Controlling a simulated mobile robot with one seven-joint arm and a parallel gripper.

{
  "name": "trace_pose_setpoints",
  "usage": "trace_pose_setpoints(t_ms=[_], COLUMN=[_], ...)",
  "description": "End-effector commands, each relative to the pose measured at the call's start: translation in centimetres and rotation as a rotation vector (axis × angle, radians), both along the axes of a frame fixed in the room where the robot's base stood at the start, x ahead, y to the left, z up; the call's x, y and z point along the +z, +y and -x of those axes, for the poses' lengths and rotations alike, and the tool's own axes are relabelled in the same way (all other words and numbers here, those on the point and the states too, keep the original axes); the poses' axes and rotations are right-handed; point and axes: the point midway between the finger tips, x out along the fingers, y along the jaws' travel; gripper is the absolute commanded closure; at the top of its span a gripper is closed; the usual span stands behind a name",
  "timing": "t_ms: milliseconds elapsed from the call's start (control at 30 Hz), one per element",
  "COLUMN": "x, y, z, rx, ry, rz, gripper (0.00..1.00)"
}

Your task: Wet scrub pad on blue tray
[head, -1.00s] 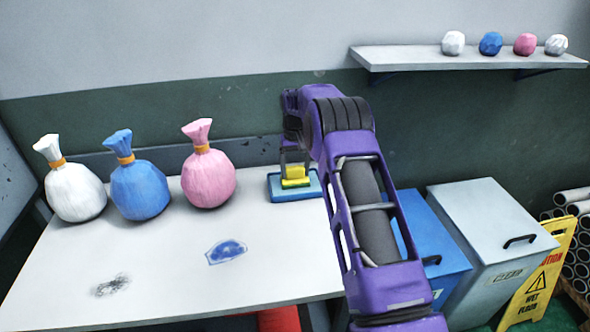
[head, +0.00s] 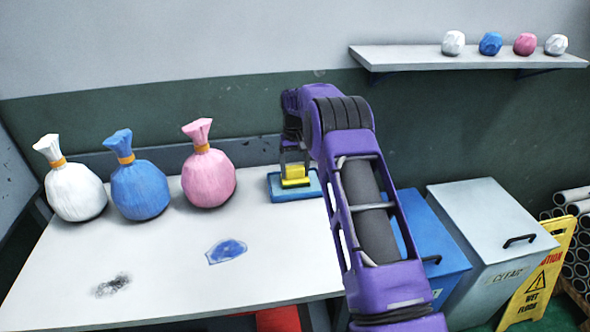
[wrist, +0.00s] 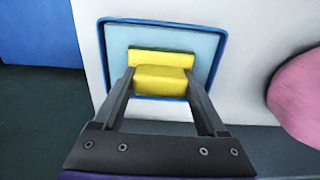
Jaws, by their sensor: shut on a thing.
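The yellow scrub pad (head: 296,174) is between the fingers of my gripper (head: 294,167), which is shut on it. The pad is at the blue tray (head: 276,196) near the table's back right corner. In the wrist view the pad (wrist: 160,78) has a block held between both fingertips and a wider yellow part at its far side. The tray (wrist: 116,45) has a dark blue rim and a light blue inside, and surrounds the pad in that view. I cannot tell how firmly the pad touches the tray floor.
White, blue and pink tied bags (head: 208,175) stand at the table's back left. A dark scribbled mark (head: 112,286) and a blue stain (head: 227,251) lie on the white table (head: 180,270). Blue and grey bins (head: 490,225) and a yellow wet-floor sign (head: 540,283) are to the right.

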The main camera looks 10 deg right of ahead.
Motion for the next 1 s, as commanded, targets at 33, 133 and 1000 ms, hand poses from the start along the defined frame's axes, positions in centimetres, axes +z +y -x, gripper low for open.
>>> trace_pose_setpoints(t_ms=[33, 133, 1000], x=[0.4, 1.3, 6.9], y=[0.0, 0.0, 0.0], z=[0.0, 0.0, 0.0], rx=[0.000, 0.000, 0.000], ry=[0.001, 0.001, -0.001], rz=[0.000, 0.000, 0.000], gripper=[0.70, 0.70, 0.70])
